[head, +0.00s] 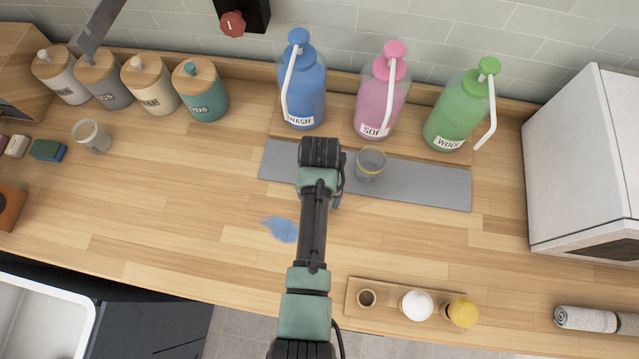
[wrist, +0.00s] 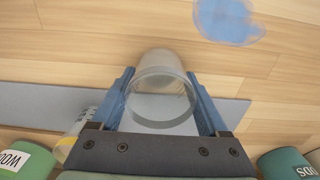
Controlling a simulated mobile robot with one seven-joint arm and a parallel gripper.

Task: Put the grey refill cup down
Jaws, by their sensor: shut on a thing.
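My gripper (wrist: 160,84) is shut on the grey refill cup (wrist: 158,104), a see-through cup with a grey rim, with one blue finger on each side of it. In the wrist view the cup's open mouth faces the camera. It is over the grey mat (wrist: 45,98) near its front edge; I cannot tell whether it touches down. In the head view my wrist hides the held cup over the mat (head: 430,187). A second clear cup with a yellow band (head: 370,165) stands on the mat just right of my gripper.
Blue (head: 303,98), pink (head: 378,100) and green (head: 458,112) pump bottles stand behind the mat. A blue puddle (head: 281,229) lies in front of it. A third cup (head: 91,137) stands far left near several canisters. A wooden holder (head: 385,309) is at the front.

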